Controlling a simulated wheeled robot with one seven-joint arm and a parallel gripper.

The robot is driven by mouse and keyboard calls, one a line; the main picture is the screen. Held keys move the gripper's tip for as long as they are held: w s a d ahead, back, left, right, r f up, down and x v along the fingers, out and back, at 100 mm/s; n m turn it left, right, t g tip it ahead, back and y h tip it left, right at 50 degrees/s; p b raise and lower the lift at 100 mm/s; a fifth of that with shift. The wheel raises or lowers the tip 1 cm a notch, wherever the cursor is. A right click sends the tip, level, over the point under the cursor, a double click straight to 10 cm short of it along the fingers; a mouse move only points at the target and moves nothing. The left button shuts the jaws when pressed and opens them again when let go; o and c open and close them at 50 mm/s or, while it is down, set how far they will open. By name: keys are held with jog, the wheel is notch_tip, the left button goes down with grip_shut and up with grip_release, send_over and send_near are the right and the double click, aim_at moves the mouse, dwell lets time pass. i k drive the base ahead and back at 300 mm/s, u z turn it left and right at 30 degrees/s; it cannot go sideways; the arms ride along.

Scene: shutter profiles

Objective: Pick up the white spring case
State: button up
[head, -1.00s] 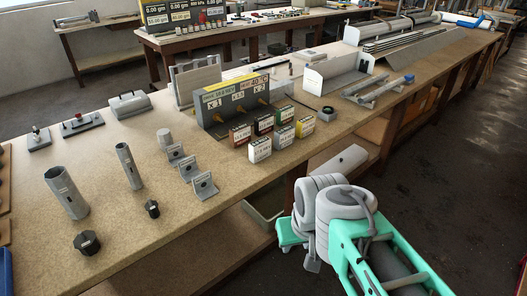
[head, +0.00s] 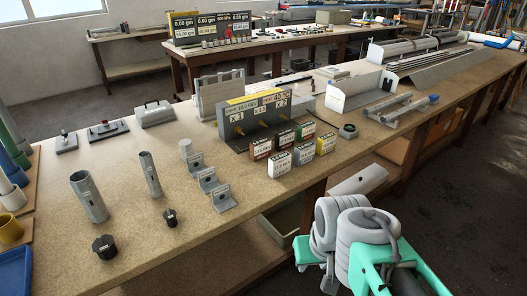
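The white spring case (head: 280,165) is a small upright box with a white face and dark print. It stands at the bench's front edge, at the left end of the nearer row of small boxes. My folded arm, grey and mint green, is at the lower right, off the bench and apart from the cases. I cannot make out my gripper's fingers.
A dark display stand (head: 240,122) with hooks rises behind the cases. Grey angle brackets (head: 222,200) stand to their left. The bench front left of centre (head: 190,245) is bare.

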aim_at(279, 165)
jog(key=u, duration=2.3)
jog(key=i, duration=0.85)
jog(key=z, duration=1.9)
jog(key=i, duration=0.5)
jog(key=z, duration=0.05)
